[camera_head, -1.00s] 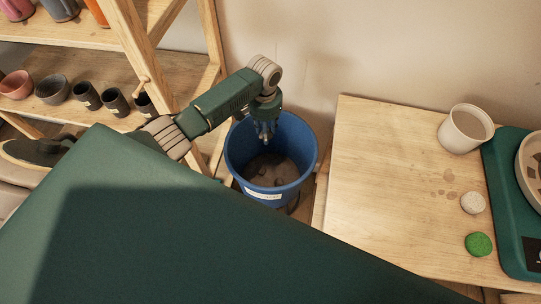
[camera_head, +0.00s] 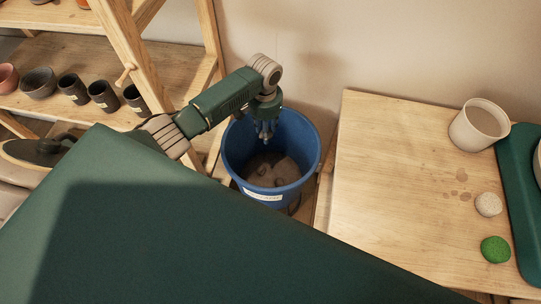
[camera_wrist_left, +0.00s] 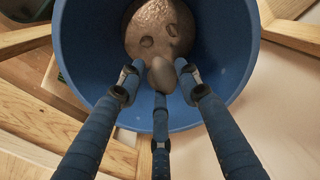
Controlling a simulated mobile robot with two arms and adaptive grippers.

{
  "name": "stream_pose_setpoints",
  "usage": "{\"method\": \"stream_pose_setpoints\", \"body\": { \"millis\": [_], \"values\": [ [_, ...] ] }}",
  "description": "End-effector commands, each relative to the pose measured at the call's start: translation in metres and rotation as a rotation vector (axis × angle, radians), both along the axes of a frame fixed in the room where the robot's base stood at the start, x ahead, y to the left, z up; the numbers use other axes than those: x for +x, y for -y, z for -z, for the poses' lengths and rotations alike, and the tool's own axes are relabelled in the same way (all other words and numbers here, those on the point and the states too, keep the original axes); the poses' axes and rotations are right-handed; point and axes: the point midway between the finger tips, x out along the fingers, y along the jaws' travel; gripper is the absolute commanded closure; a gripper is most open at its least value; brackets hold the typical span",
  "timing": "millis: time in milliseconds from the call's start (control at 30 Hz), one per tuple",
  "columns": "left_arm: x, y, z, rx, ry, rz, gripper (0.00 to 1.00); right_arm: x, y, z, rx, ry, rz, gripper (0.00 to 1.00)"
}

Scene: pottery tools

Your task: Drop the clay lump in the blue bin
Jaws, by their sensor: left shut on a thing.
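The blue bin (camera_head: 303,140) stands on the floor between the shelf and the table, with brown clay (camera_head: 272,172) in its bottom. My left gripper (camera_head: 266,136) points down at the bin's mouth. In the left wrist view, the three fingers (camera_wrist_left: 162,70) are closed around a small grey-brown clay lump (camera_wrist_left: 162,76). The lump is over the bin's opening, with the blue wall (camera_wrist_left: 88,50) around it and the larger clay mass (camera_wrist_left: 150,22) beyond. The head view does not clearly show the held lump. My right gripper is not in view.
The wooden table (camera_head: 390,180) at right holds a beige cup (camera_head: 480,125), a pale lump (camera_head: 488,204), a green lump (camera_head: 495,249) and a green tray (camera_head: 520,190). A wooden shelf (camera_head: 125,60) with several pots stands close at left. The wall is behind the bin.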

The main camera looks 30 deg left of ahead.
Motion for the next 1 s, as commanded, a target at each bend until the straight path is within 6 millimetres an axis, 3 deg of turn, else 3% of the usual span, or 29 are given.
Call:
{"method": "stream_pose_setpoints", "body": {
  "millis": [333, 367, 467, 800, 1000],
  "values": [
    [0.000, 0.000, 0.005, 0.000, 0.001, 0.000, 0.92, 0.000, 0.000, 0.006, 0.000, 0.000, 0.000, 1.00],
    [0.000, 0.000, 0.005, 0.000, 0.001, 0.000, 0.62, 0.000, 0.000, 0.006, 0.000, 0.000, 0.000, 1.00],
    [0.000, 0.000, 0.005, 0.000, 0.000, 0.000, 0.44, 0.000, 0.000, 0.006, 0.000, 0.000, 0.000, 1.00],
    [0.000, 0.000, 0.002, 0.000, 0.001, 0.000, 0.44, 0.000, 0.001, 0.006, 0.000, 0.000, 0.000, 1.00],
    [0.001, 0.000, -0.027, -0.001, 0.004, 0.000, 0.44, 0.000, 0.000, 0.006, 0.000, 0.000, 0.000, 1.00]
  ]
}}
